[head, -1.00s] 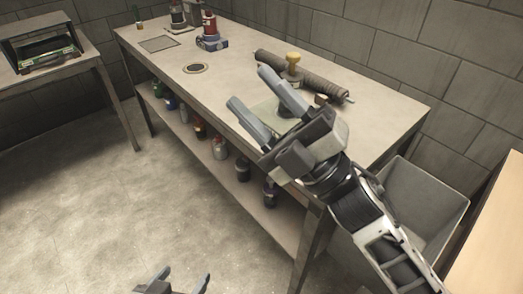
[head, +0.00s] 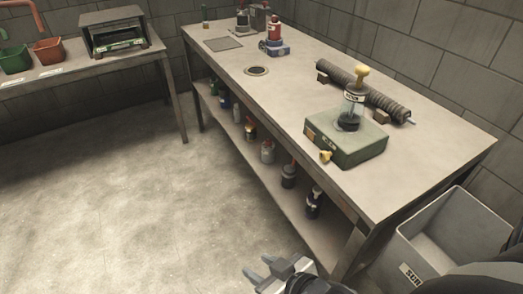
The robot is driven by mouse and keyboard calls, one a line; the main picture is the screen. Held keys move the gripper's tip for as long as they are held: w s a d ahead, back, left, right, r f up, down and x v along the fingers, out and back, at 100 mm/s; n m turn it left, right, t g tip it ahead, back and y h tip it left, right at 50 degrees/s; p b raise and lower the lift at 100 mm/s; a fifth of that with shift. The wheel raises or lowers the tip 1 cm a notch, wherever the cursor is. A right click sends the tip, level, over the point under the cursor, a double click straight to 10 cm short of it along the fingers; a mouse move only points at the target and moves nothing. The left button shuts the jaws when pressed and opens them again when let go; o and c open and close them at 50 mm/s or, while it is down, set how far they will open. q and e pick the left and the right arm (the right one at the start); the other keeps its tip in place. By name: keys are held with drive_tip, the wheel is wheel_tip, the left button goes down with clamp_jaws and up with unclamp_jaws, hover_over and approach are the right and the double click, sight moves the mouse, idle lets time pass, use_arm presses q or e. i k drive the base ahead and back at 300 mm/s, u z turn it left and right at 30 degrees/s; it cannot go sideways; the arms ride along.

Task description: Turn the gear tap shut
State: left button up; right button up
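A green box-shaped unit (head: 345,147) sits on the workbench near its front edge. A small yellow tap (head: 325,156) sticks out low on its front left side; I cannot tell from here how it is turned. A clear cylinder (head: 353,106) with a dark base and a yellow knob (head: 361,72) stands upright on the unit. My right gripper (head: 261,267) is at the bottom of the head view, below and in front of the bench, apart from the unit. Its two fingers are spread with nothing between them. My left gripper is out of the picture.
The workbench (head: 420,165) has a roller (head: 365,90) behind the unit. Several bottles line the lower shelf (head: 240,142). A grey bin (head: 450,245) is at the right end. The floor in front is clear.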

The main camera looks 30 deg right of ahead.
sight(325, 156)
drive_tip(key=u, duration=0.1)
drive_tip(key=i, duration=2.4)
drive_tip(key=z, duration=3.5)
